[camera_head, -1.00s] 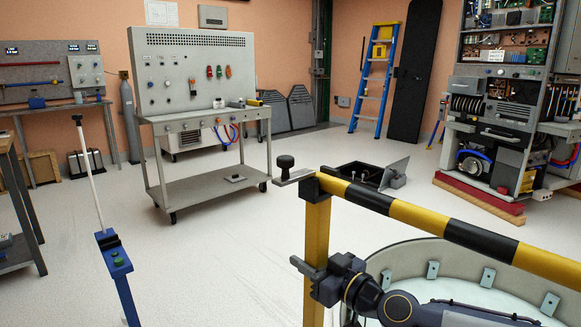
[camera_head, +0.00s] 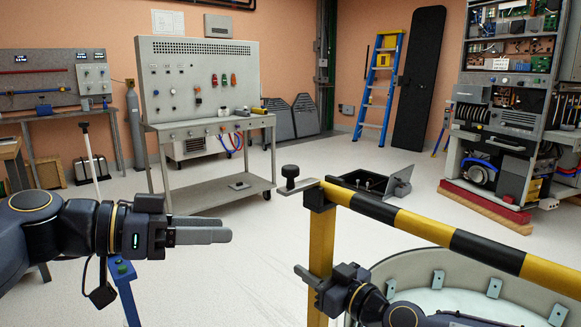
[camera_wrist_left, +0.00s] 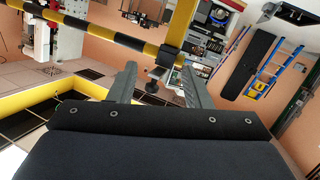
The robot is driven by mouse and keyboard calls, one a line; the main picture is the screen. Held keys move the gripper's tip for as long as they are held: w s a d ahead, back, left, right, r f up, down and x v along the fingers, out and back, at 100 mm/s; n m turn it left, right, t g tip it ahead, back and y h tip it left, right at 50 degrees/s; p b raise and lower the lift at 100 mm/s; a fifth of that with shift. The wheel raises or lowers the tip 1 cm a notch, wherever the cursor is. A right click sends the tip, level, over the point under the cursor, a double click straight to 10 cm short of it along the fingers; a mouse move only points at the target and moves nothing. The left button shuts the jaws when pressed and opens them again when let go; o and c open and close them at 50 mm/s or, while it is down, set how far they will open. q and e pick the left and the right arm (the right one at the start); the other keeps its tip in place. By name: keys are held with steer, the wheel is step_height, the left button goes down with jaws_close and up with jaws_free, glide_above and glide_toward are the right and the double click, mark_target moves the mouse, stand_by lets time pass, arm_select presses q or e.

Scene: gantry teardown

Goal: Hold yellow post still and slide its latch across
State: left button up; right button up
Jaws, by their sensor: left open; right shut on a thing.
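The yellow post (camera_head: 321,243) stands upright, with a black cap at its top joining a yellow-and-black rail (camera_head: 440,238). The latch (camera_head: 299,187) is a flat grey plate with a black knob (camera_head: 290,172) on its left end, sticking out left from the post top. My right gripper (camera_head: 312,281) is shut on the post below the cap. My left gripper (camera_head: 230,231) is open and empty, left of the post and lower in the picture than the latch, pointing right. In the left wrist view the post (camera_wrist_left: 183,22) and the knob (camera_wrist_left: 152,86) show ahead, the knob between the fingers.
A round pale tank (camera_head: 415,262) with brackets on its rim stands behind the rail, at lower right. A blue stand (camera_head: 127,295) is beneath my left arm. A grey wheeled bench (camera_head: 215,195) stands behind. An open floor hatch (camera_head: 372,184) lies beyond the latch.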

mark_target(291, 166)
arm_select(q)
steer(key=w+r+m+h, duration=0.3)
steer(key=r+m, duration=0.1)
steer(key=r, duration=0.3)
steer(key=x, duration=1.2)
steer(key=shift+s+d+f, duration=0.1)
steer(key=shift+d+f, duration=0.05)
steer(key=shift+d, duration=0.05)
steer(key=shift+c, duration=0.2)
jaws_close()
